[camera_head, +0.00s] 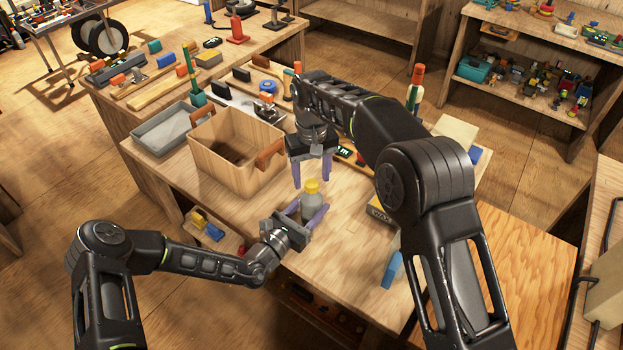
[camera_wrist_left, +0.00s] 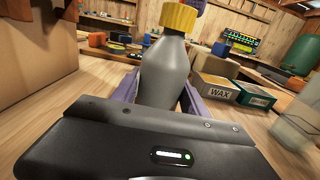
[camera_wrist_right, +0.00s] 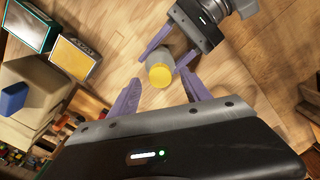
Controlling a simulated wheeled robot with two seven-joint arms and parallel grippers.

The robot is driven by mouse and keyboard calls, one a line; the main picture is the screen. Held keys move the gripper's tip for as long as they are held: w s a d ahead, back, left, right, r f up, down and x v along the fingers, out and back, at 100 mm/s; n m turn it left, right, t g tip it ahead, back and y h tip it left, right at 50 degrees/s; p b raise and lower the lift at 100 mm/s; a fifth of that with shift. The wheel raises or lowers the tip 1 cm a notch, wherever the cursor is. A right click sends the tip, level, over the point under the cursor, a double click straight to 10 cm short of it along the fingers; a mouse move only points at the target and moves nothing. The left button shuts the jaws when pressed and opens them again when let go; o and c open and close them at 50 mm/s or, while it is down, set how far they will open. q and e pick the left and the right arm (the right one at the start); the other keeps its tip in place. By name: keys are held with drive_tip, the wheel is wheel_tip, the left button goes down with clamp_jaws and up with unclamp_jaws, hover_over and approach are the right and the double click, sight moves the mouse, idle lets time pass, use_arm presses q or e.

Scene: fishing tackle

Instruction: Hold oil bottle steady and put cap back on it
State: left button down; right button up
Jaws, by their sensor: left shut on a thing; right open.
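The oil bottle (camera_head: 312,201) is grey and stands upright on the wooden bench. The yellow cap (camera_head: 312,186) sits on its top; it also shows in the left wrist view (camera_wrist_left: 179,17) and the right wrist view (camera_wrist_right: 160,75). I cannot tell whether the cap is screwed tight. My left gripper (camera_head: 313,208) is shut on the bottle's body (camera_wrist_left: 165,75), one purple finger on each side.
A wooden box (camera_head: 217,165) with a brown handle stands left of the bottle, with a grey tray (camera_head: 163,128) beside it. A WAX box (camera_head: 380,212) stands to the right, near a blue object (camera_head: 392,268). The bench front is mostly clear.

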sight(305, 214)
wheel_tip(305, 214, up, 6)
drive_tip(key=shift+f, duration=0.1)
use_arm(q)
drive_tip(key=c, duration=0.5)
unclamp_jaws()
drive_tip(key=shift+s+a, duration=0.1)
drive_tip(key=b+v, duration=0.1)
drive_tip(key=v, duration=0.5)
drive_tip(key=shift+s+a, duration=0.2)
use_arm(e)
drive_tip(key=shift+f, duration=0.75)
use_arm(q)
drive_tip(key=shift+s+a, duration=0.25)
drive_tip(key=shift+s, duration=0.2)
use_arm(e)
drive_tip(key=shift+s+a+f, duration=0.1)
